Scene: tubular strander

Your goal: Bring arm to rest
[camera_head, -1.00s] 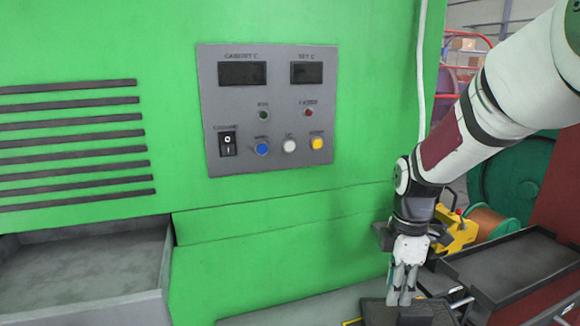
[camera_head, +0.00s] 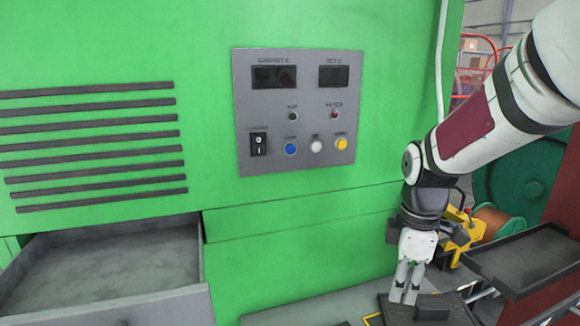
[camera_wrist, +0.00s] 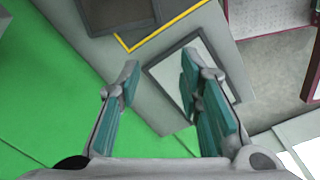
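My arm comes in from the upper right in the head view, bent at the elbow, with my gripper (camera_head: 404,290) hanging fingers down. It is in front of the green cabinet's lower right part, above a dark flat plate (camera_head: 440,314). In the wrist view, my gripper (camera_wrist: 160,75) has its two teal-padded fingers well apart with nothing between them. Beyond the fingers lies a grey surface with a dark-framed pale panel (camera_wrist: 165,85).
The green cabinet (camera_head: 300,225) carries a grey control panel (camera_head: 300,170) with buttons. An open grey drawer (camera_head: 180,306) juts out at lower left. A black tray (camera_head: 530,258) stands right of my gripper, with a yellow device (camera_head: 462,235) and copper spool (camera_head: 497,225) behind.

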